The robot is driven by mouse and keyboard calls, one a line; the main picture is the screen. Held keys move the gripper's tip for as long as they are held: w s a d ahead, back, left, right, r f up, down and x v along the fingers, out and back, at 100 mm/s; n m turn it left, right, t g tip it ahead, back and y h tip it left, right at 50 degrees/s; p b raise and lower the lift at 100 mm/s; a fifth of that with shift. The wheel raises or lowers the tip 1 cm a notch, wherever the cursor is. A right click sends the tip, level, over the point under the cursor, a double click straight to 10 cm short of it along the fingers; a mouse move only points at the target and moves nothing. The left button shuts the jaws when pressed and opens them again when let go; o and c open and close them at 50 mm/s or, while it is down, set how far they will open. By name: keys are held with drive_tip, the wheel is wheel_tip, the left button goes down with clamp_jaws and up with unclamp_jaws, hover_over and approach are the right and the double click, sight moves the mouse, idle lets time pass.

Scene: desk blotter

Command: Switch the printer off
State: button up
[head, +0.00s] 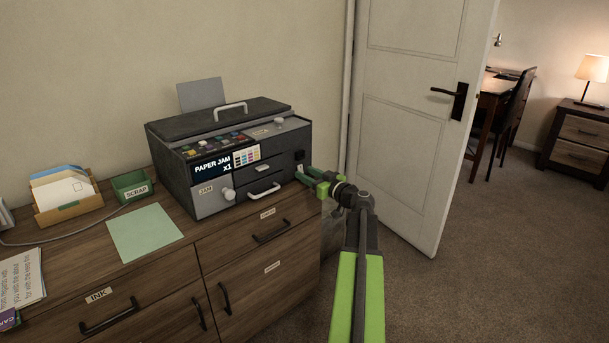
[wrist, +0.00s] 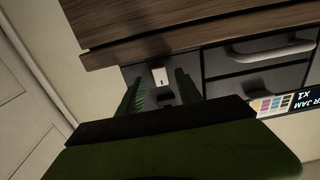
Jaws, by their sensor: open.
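The dark grey printer (head: 222,150) stands on the wooden cabinet in the head view, its lit screen (head: 212,166) reading "PAPER JAM x1". A small black square part (head: 299,155), which looks like a switch, sits at the right end of its front; its on or off position is too small to tell. My gripper (head: 306,180) is open and empty, just below that part at the printer's right front corner. In the wrist view, seen upside down, a small white patch (wrist: 160,76) and a dark block (wrist: 165,96) show between the open fingers. Contact cannot be told.
A green sheet (head: 145,233), a green scrap box (head: 132,186) and a letter tray (head: 66,197) are on the cabinet (head: 175,268) left of the printer. A white door (head: 408,110) stands open to the right. The carpet (head: 480,260) at right is clear.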

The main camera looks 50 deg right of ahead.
drive_tip(key=shift+w, duration=0.65)
clamp_jaws()
drive_tip(key=shift+f+t+b, duration=0.3)
drive_tip(key=shift+f+b, duration=0.25)
drive_tip(key=shift+b, duration=0.65)
drive_tip(key=shift+r+t+b, duration=0.15)
drive_tip(key=shift+t+b, duration=0.25)
drive_tip(key=shift+b, duration=0.3)
drive_tip(key=shift+r, duration=0.2)
unclamp_jaws()
